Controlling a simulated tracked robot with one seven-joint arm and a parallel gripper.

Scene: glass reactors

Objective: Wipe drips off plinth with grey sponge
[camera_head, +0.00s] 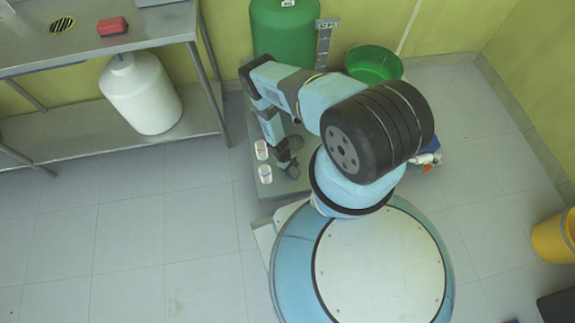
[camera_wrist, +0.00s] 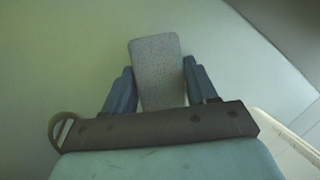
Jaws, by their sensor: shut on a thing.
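The grey sponge (camera_wrist: 157,72) is a speckled block between the two blue fingers of my gripper (camera_wrist: 160,85) in the wrist view. The fingers are shut on its sides, and its far end sticks out past them. In the head view my gripper (camera_head: 291,162) is low over the grey plinth (camera_head: 281,187), near its left side. I cannot tell whether the sponge touches the plinth. My arm hides much of the plinth. I cannot make out any drips.
Two small white jars (camera_head: 261,150) (camera_head: 265,173) stand on the plinth just left of my gripper. A green vessel (camera_head: 285,32) and a green tub (camera_head: 373,63) are behind. A steel bench (camera_head: 165,25) bears a red block (camera_head: 112,27). A yellow bucket (camera_head: 553,240) stands right.

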